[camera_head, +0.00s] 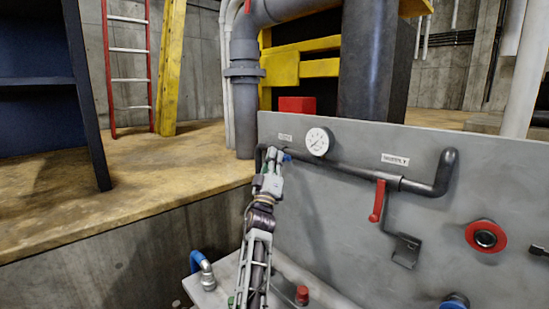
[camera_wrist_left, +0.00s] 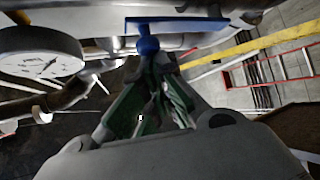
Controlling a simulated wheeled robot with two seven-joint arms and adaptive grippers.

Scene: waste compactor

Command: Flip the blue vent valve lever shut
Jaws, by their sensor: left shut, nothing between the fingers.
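The blue vent valve lever (camera_head: 287,157) shows only as a small patch at the left end of the dark pipe on the grey panel. My left gripper (camera_head: 271,160) is in front of it and hides most of it. In the left wrist view the lever is a flat blue bar (camera_wrist_left: 180,24) running across the picture, with a rounded blue hub below its left part. My left gripper's fingertips (camera_wrist_left: 158,62) are shut and empty, just below the hub. I cannot tell whether they touch it. My right gripper is not in view.
A white round gauge (camera_head: 318,141) sits right of the gripper, close to it in the wrist view (camera_wrist_left: 40,55). A red lever (camera_head: 377,200) hangs from the pipe under the supply label. A red-ringed fitting (camera_head: 485,236) is at right.

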